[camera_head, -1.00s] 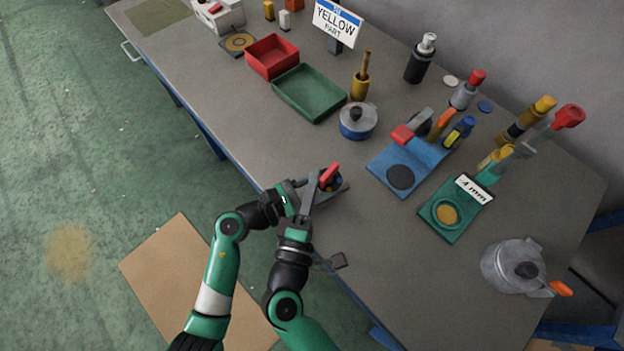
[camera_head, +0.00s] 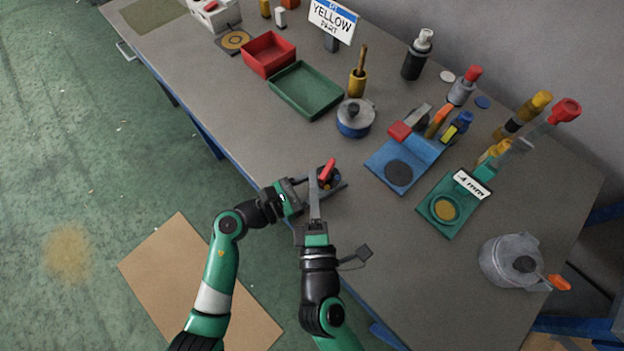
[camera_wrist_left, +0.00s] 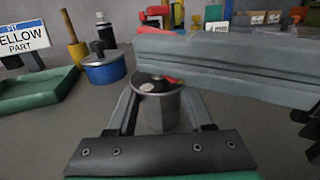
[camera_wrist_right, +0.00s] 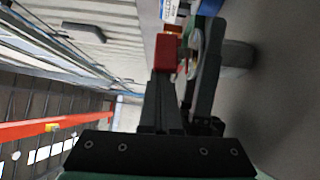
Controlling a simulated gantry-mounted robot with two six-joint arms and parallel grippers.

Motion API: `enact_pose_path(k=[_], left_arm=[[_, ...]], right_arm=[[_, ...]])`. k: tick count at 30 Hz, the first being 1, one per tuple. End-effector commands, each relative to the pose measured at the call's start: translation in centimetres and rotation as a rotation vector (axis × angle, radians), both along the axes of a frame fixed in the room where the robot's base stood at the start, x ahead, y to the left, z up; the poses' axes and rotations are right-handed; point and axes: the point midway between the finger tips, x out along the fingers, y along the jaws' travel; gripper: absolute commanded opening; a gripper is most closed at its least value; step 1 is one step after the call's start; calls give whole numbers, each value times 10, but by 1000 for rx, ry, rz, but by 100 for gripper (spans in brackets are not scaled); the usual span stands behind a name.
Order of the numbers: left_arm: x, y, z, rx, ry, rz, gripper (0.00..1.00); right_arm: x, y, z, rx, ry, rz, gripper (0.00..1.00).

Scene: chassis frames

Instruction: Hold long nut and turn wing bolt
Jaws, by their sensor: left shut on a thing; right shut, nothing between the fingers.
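The long nut (camera_wrist_left: 161,110) is a grey metal cylinder standing between the fingers of my left gripper (camera_wrist_left: 165,108) in the left wrist view. My left gripper (camera_head: 318,188) is shut on it near the table's front edge in the head view. The red wing bolt (camera_head: 327,170) sits at the top of the nut; it also shows partly in the left wrist view (camera_wrist_left: 172,81). My right gripper (camera_head: 314,174) is shut and empty, with its fingers beside the red wing.
A blue-and-grey pot (camera_head: 355,118) stands behind the grippers. A blue stand (camera_head: 386,168) and a green 4 mm stand (camera_head: 440,221) are to the right. Green (camera_head: 306,91) and red (camera_head: 268,54) trays lie farther back.

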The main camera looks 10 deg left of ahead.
Motion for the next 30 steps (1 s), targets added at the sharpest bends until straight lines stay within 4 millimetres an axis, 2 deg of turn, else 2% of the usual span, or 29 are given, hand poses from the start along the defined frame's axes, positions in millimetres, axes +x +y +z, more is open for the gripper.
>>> enact_pose_path(k=[15, 30], left_arm=[[0, 1, 0, -1, -1, 2, 0], [0, 1, 0, -1, -1, 2, 0]], right_arm=[[-7, -18, 0, 0, 0, 2, 0], [-5, -37, 1, 0, 1, 0, 0]])
